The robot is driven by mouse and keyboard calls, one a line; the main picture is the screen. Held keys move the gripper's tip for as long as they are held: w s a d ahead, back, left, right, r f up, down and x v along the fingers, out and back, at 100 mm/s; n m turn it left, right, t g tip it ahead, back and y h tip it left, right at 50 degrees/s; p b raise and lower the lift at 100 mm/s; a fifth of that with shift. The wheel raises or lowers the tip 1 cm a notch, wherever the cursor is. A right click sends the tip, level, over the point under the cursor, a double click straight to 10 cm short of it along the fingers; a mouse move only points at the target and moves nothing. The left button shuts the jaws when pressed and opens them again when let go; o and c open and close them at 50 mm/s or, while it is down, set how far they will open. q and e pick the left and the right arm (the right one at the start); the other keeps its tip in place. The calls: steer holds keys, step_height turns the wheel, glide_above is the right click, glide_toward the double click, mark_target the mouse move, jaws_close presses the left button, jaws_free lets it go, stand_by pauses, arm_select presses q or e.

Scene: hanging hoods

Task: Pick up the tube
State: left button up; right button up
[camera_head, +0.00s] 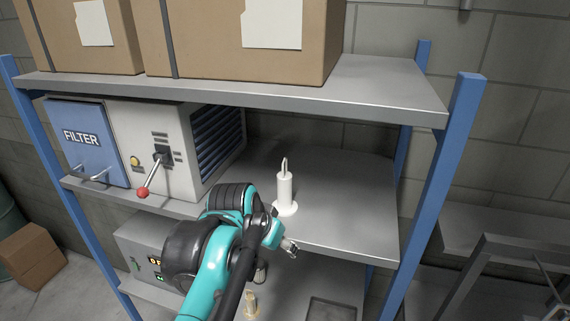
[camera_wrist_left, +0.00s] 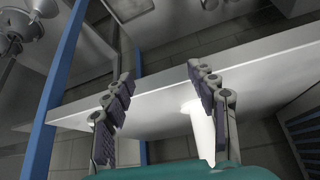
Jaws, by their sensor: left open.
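The white tube (camera_head: 285,190) stands upright on the middle shelf, with a round base and a loop on top. My left gripper (camera_head: 290,247) is in front of that shelf's front edge, below and near the tube in the head view, and apart from it. The left wrist view is upside down. There the open, empty fingers (camera_wrist_left: 160,105) spread apart, and the tube (camera_wrist_left: 200,130) shows beyond them, partly hidden by the right-hand finger. My right gripper is not in view.
A filter box (camera_head: 150,150) with a red-knobbed lever stands left of the tube on the middle shelf (camera_head: 345,200). The shelf right of the tube is clear. Cardboard boxes (camera_head: 235,45) sit above. A small yellowish item (camera_head: 251,305) stands on the lower shelf. A blue post (camera_head: 440,170) bounds the right.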

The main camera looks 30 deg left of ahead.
mark_target(285, 189)
arm_select(q)
steer(key=w+a+r, duration=0.1)
steer(key=a+r, duration=0.4)
steer(key=w, duration=0.7)
steer(key=shift+a+r+p, duration=0.3)
steer(key=shift+r+p, duration=0.05)
steer(key=shift+r, duration=0.05)
steer(key=w+p, duration=0.1)
steer(key=w, duration=0.3)
steer(key=shift+r, duration=0.15)
steer(key=shift+w+a+f+p, duration=0.15)
steer(key=shift+w+f, duration=0.15)
steer(key=shift+w, duration=0.15)
steer(key=shift+w+d+f+p, duration=0.15)
steer(key=shift+w+f, duration=0.15)
steer(key=shift+w, duration=0.15)
steer(key=shift+a+f, duration=0.1)
steer(key=shift+a, duration=0.05)
steer(key=shift+s, duration=0.2)
steer(key=c, duration=0.4)
jaws_close()
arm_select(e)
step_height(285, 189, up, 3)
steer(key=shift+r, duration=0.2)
